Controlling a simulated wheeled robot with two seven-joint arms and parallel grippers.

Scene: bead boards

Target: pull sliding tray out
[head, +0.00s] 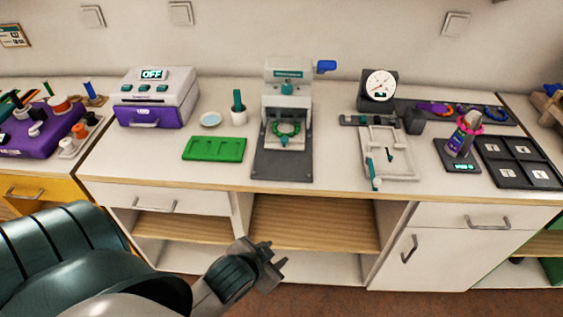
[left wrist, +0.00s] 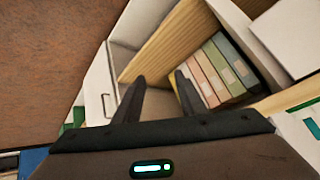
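The white press (head: 290,90) stands at the middle of the counter with a blue-knobbed lever. A dark flat plate (head: 282,168) extends from its foot, and a green bead ring (head: 286,129) sits in it. The box marked OFF (head: 158,92) has a purple drawer front with a handle (head: 144,123), which looks shut. I cannot tell for sure which of these is the sliding tray. My left gripper (head: 276,258) is open and empty, in front of and below the counter edge, apart from both. Its spread fingers (left wrist: 160,95) show in the left wrist view. My right gripper is out of view.
A green board (head: 214,149), a white cup (head: 239,117) and a small dish (head: 210,119) stand left of the press. A white frame fixture (head: 390,152), dial gauge (head: 380,86), bottle (head: 462,137) and dark divided tray (head: 520,175) stand to the right. Open shelves (head: 312,222) lie below.

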